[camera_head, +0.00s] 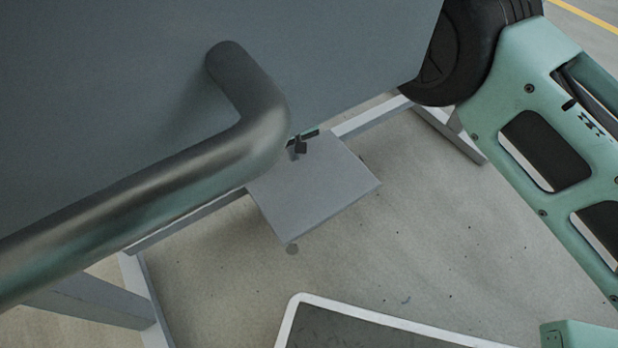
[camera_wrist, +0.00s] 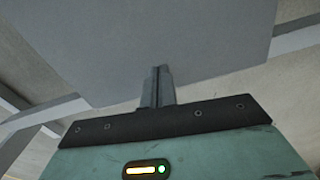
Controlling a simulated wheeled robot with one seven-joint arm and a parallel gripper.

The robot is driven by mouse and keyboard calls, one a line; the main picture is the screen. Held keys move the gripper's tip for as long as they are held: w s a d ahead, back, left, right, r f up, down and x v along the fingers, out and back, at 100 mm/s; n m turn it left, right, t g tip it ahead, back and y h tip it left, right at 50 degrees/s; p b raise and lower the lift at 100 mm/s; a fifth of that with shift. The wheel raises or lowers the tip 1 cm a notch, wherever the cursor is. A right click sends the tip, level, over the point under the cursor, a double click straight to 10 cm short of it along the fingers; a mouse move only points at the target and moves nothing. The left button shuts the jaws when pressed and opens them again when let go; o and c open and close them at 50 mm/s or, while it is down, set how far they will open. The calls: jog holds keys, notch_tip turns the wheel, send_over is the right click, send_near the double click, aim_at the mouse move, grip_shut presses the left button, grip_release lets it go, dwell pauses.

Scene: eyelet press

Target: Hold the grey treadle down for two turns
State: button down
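The grey treadle (camera_head: 325,190) is a flat square plate low over the floor, in the middle of the head view. It also fills the upper part of the wrist view (camera_wrist: 150,40). My gripper's dark fingertips (camera_head: 298,148) show over the treadle's back edge, with the rest of the gripper mostly hidden behind the grey panel and the bent bar. In the wrist view the two fingers (camera_wrist: 158,85) are together with only a thin line between them, and nothing shows between them. They overlap the treadle's surface; I cannot tell whether they press on it.
A thick bent metal bar (camera_head: 150,195) and a big grey panel (camera_head: 110,60) cover the left of the head view. Pale frame rails (camera_head: 145,295) run near the floor around the treadle. A dark, white-edged mat or plate (camera_head: 350,330) lies in front. Bare floor lies right of the treadle.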

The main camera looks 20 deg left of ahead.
jog(key=shift+f+b, duration=0.65)
jog(key=shift+f, duration=0.85)
dwell(1.8)
notch_tip(320, 180, up, 8)
jog(key=p, duration=0.6)
jog(key=shift+p, duration=0.35)
dwell(0.5)
